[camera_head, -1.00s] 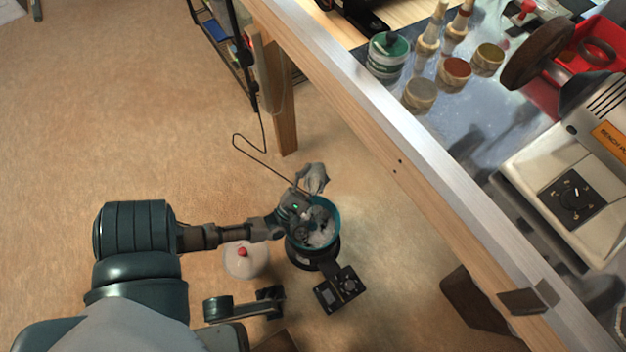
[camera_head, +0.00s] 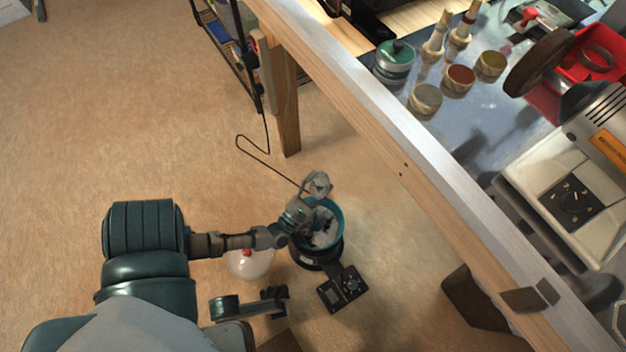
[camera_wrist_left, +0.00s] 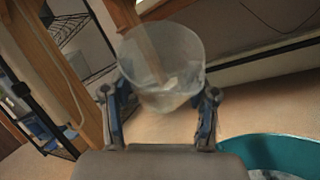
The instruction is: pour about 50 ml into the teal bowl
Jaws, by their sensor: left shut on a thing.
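The teal bowl (camera_head: 337,213) sits on a dark round base at the lower middle of the head view, with whitish-grey contents in it. Its rim also shows at the lower right of the left wrist view (camera_wrist_left: 262,141). My left gripper (camera_head: 308,195) is above the bowl's far left edge, shut on a clear cup (camera_wrist_left: 163,55). In the left wrist view the cup stands between the two fingers, and a little pale content shows near its bottom. In the head view the cup (camera_head: 317,184) is just above the bowl's rim.
A dark box with a knob (camera_head: 343,288) joins the base below the bowl. A clear rounded vessel with a red knob (camera_head: 250,264) stands left of it. The workbench edge (camera_head: 400,150) runs diagonally on the right, with jars and a grinder on top. The floor at left is clear.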

